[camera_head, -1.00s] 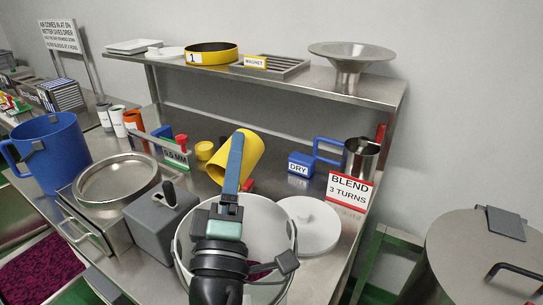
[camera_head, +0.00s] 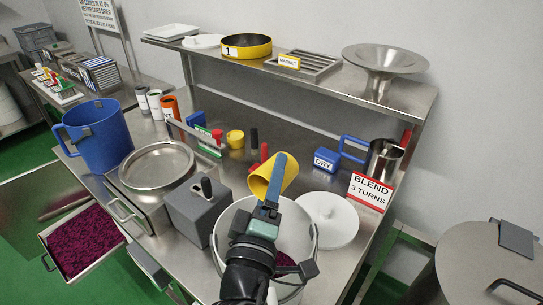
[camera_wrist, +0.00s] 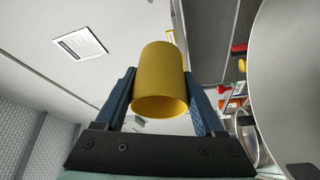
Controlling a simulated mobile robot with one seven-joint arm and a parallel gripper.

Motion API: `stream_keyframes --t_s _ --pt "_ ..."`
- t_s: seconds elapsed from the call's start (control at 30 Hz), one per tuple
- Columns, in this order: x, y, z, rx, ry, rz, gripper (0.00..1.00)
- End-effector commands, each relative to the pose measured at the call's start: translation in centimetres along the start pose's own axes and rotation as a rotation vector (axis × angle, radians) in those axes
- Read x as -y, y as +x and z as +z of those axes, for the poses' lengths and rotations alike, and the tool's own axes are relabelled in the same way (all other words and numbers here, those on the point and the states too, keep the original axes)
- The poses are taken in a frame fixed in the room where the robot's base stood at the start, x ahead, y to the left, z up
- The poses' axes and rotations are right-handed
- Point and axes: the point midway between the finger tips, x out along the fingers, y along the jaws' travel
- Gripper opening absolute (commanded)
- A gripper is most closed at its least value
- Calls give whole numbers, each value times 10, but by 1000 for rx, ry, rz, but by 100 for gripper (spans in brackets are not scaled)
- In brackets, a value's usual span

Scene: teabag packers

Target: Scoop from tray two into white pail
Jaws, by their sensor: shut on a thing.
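A yellow cylindrical scoop (camera_head: 266,188) is held tilted between the blue fingers of my gripper (camera_head: 275,178). In the wrist view, both fingers close on the sides of the scoop (camera_wrist: 158,70); its open end faces the camera and the inside that shows is bare yellow. The white pail (camera_head: 222,231) stands on the steel bench below my gripper. Some dark purple material (camera_head: 284,259) shows inside it; my wrist hides much of the pail. A tray (camera_head: 110,263) filled with purple-red material lies at the lower left, below bench height. No number on it is readable.
A blue jug (camera_head: 101,138) stands far left. A shelf (camera_head: 400,95) overhangs the back.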

Motion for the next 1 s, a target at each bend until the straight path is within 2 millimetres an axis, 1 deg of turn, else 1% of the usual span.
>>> stream_keyframes --t_s 0.03,1.0 --pt "-7 2 -2 9 8 -21 18" --pt "4 7 6 176 213 -407 18"
